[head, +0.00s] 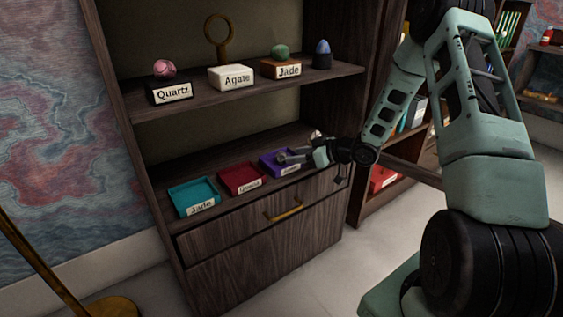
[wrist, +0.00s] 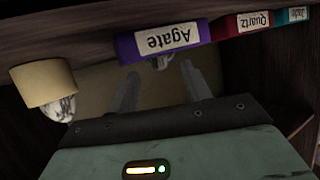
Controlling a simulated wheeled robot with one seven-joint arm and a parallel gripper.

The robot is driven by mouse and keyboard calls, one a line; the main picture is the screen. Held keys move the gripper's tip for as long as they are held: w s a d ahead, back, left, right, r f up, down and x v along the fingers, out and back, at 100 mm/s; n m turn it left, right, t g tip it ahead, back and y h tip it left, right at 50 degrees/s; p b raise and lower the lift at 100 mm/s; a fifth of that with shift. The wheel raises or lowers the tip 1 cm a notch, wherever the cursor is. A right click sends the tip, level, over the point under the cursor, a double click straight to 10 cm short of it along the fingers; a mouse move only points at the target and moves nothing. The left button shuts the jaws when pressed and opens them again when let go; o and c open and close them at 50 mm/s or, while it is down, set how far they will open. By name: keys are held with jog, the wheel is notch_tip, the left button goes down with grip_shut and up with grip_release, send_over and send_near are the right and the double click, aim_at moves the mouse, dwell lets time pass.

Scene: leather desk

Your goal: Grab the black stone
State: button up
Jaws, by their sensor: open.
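I cannot pick out a clearly black stone in either view. My gripper (head: 284,157) is open over the purple tray (head: 270,170) on the lower shelf. In the wrist view its two fingers (wrist: 158,82) are apart, with the purple tray (wrist: 162,40), labelled Agate, just beyond them. A small pale, grey-marked object (wrist: 159,62) shows between the fingertips by the tray's edge, partly hidden. A white stone with dark veins (wrist: 60,106) lies to the left, against a tan cylinder-like stand (wrist: 44,82).
A red Quartz tray (head: 241,179) and a teal Jade tray (head: 193,196) stand to the left. The shelf above holds a pink stone (head: 164,68), a white Agate block (head: 231,78), a green stone (head: 281,51) and a blue egg-shaped stone (head: 322,47). A drawer (head: 290,204) is below.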

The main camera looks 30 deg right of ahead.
aim_at(286, 155)
jog(key=b+x, duration=0.1)
jog(key=x, duration=0.1)
jog(key=b+x, duration=0.1)
jog(key=x, duration=0.1)
jog(key=shift+f, duration=0.45)
jog(key=shift+w+a+b, duration=0.2)
jog(key=shift+w+b, duration=0.15)
jog(key=shift+w, duration=0.1)
jog(key=c, duration=0.6)
jog(key=shift+c, duration=0.2)
